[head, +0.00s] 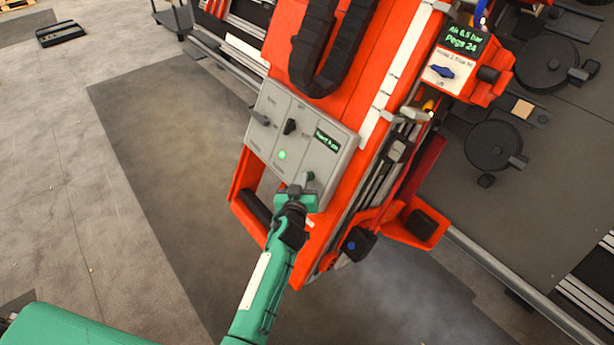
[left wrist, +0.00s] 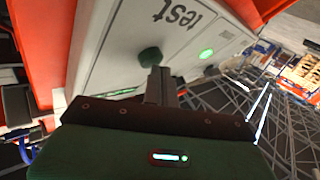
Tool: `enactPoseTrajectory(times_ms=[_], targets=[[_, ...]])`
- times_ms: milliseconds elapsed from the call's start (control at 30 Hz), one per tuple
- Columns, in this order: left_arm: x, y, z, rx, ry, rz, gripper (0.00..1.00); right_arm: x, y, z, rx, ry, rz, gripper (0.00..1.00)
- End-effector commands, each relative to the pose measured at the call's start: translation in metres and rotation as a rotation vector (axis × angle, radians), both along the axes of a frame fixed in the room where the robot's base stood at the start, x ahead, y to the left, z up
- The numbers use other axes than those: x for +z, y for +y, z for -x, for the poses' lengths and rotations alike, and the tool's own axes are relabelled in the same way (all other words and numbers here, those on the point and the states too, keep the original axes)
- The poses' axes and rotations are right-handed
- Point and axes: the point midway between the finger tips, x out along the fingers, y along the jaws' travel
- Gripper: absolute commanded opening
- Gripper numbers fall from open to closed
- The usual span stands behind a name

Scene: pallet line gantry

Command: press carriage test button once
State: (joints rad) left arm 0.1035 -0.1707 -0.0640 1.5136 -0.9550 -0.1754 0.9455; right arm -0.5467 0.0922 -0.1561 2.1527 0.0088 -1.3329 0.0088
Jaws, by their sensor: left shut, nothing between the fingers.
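The grey control panel (head: 302,140) sits on the orange carriage (head: 395,60). Its dark green test button (head: 311,176) is at the panel's lower right; in the left wrist view the button (left wrist: 150,56) lies beside the printed word "test". My left gripper (head: 303,180) is shut and empty, with its fingertips right at the button. In the left wrist view its narrow fingers (left wrist: 160,84) end just below the button; I cannot tell whether they touch it. A green lamp (head: 282,155) is lit on the panel. My right gripper is not in view.
Black switches (head: 290,126) and a small green-lettered display (head: 327,141) are on the same panel. An orange box with a blue knob (head: 442,71) stands to the right. An orange frame with a dark bar (head: 256,207) juts out below the panel.

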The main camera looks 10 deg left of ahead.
Motion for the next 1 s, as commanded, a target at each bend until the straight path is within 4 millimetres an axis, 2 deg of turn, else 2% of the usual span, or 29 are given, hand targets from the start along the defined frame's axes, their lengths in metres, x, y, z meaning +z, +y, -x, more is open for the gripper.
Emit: enactPoseTrajectory(times_ms=[233,667,1000], targets=[[0.007,0.007,0.010,0.001,0.002,0.000,0.00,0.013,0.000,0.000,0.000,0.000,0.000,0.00],[0.008,0.009,0.012,0.000,0.001,0.000,0.00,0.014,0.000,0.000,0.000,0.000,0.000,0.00],[0.024,0.025,0.032,0.001,0.002,-0.001,0.00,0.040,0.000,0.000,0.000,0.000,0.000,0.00]])
